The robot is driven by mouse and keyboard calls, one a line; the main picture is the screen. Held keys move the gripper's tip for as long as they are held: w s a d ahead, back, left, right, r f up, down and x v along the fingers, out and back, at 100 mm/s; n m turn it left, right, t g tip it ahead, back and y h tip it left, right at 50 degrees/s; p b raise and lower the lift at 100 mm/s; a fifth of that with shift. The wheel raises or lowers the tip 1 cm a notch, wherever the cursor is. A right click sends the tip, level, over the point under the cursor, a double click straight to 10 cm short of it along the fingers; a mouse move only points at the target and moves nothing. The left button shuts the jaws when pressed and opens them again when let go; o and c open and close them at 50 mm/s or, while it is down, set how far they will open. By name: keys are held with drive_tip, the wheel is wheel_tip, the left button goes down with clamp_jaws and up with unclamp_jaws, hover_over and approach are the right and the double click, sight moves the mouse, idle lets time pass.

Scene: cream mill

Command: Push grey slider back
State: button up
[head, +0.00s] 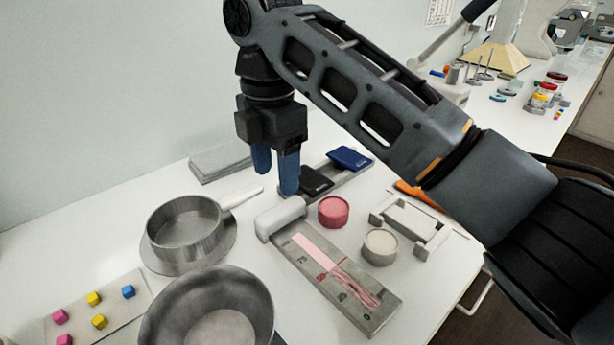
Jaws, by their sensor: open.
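A light grey rounded block (280,217), which looks like the grey slider, lies across the far end of a long grey board (381,309). The board carries a pink strip (318,254), pink strands toward its near end and dark markings. My gripper (275,182) points down with its two blue fingers apart and nothing between them. In the picture it is just above the grey block, apart from it. I cannot tell the height of the fingertips over the table. The right fingertip covers part of a tray behind it.
The tray (350,176) holds a black block (316,180) and a blue block (350,157). A red round tub (333,211), a pale tub (380,245) and a white-grey frame (410,219) stand right of the board. A metal pan (187,231) and bowl (208,310) stand left.

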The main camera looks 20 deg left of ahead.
sight(280, 209)
drive_tip(key=shift+f, duration=0.1)
drive_tip(key=shift+d+f+b, duration=0.2)
drive_tip(key=shift+f+b, duration=0.3)
drive_tip(key=shift+f, duration=3.25)
clamp_jaws()
